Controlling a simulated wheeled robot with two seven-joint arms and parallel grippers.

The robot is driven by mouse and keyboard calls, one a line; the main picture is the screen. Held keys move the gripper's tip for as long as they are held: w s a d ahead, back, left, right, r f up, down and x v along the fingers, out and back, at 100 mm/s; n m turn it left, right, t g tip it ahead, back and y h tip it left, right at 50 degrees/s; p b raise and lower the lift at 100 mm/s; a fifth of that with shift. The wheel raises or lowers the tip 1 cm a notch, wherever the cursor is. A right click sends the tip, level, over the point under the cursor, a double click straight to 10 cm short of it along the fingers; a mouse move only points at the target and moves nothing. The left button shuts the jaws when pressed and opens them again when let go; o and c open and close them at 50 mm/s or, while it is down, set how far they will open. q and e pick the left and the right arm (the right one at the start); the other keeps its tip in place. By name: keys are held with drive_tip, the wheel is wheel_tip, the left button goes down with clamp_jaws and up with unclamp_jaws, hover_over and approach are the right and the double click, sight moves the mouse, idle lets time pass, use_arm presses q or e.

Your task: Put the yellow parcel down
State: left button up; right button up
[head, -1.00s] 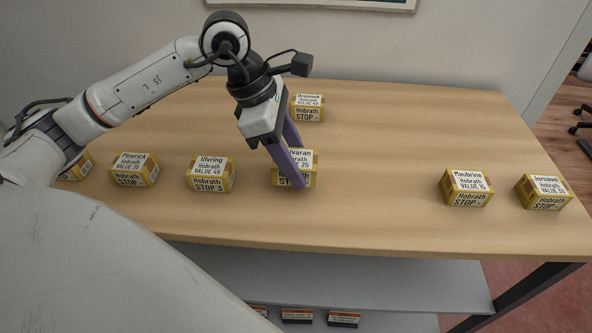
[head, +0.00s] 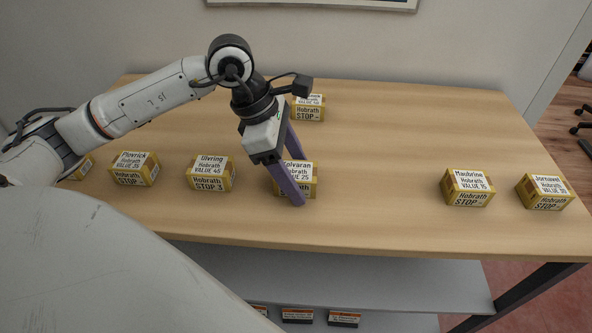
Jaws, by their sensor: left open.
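The yellow parcel (head: 309,181) with a white label reading Kolvaran, value 25, sits upright on the wooden counter (head: 390,150), in the middle of the front row. My left gripper (head: 299,182) is open around it. One purple finger crosses in front of the parcel and hides part of its label and front face. The other finger is behind it and its tip is hidden. I cannot tell whether either finger touches the parcel. My right gripper is not in view.
Similar yellow parcels stand to the left, Ulvring (head: 211,175) and Plovrick (head: 134,170), and to the right, Maubrine (head: 467,188) and Jornavel (head: 544,192). Another parcel (head: 308,108) stands behind the gripper. The counter is clear between the middle parcel and Maubrine. A grey shelf (head: 400,285) lies below.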

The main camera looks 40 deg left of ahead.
use_arm(q)
drive_tip(key=v, duration=1.2)
drive_tip(key=shift+r, duration=0.15)
